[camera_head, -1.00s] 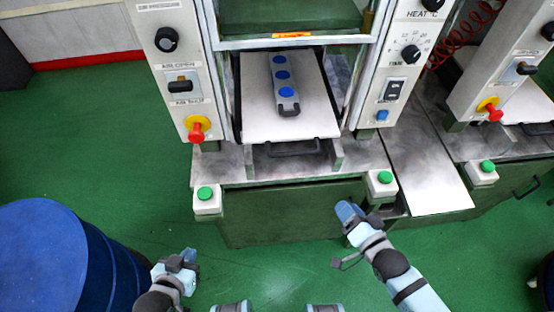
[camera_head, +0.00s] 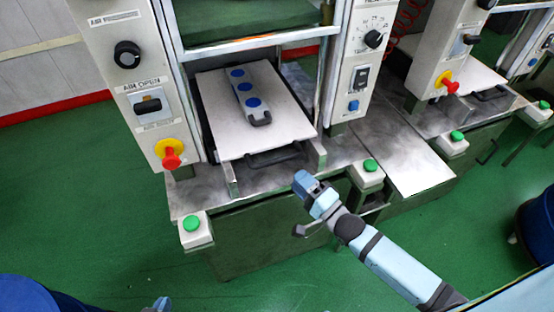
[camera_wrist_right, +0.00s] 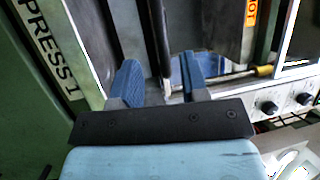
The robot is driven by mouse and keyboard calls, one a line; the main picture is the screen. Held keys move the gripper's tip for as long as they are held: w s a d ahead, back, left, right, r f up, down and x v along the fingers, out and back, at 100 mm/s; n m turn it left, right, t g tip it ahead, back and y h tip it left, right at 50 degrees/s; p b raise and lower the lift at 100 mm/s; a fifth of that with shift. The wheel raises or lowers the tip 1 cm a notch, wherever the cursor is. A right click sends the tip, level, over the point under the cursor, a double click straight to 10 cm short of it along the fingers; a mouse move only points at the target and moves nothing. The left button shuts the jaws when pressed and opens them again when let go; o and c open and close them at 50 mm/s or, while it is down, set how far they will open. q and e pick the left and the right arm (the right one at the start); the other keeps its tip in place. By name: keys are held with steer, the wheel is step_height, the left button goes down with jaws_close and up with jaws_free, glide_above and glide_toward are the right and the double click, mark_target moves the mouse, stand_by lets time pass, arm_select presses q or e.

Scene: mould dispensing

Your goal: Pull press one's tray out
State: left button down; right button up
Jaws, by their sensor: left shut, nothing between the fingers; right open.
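Press one's tray (camera_head: 222,122) is a pale flat plate inside the press, with a dark handle (camera_head: 273,158) at its front edge. A grey mould (camera_head: 241,84) with three blue discs and its own dark handle lies on the tray. My right gripper (camera_head: 302,180) is in front of the press, just right of and below the tray handle, apart from it. In the right wrist view its two blue fingers (camera_wrist_right: 163,78) are spread, with a dark bar visible between them; I cannot tell its depth. My left gripper (camera_head: 162,303) is shut and empty, mostly cut off at the bottom edge.
Green buttons stand at the press's front corners, left (camera_head: 191,224) and right (camera_head: 370,166). A red stop knob (camera_head: 171,158) is on the left panel. A second press (camera_head: 452,86) stands to the right. A blue drum (camera_head: 24,294) is at lower left. Green floor between is clear.

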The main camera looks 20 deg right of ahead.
mark_target(278, 158)
steer(key=x, duration=0.9)
jaws_close()
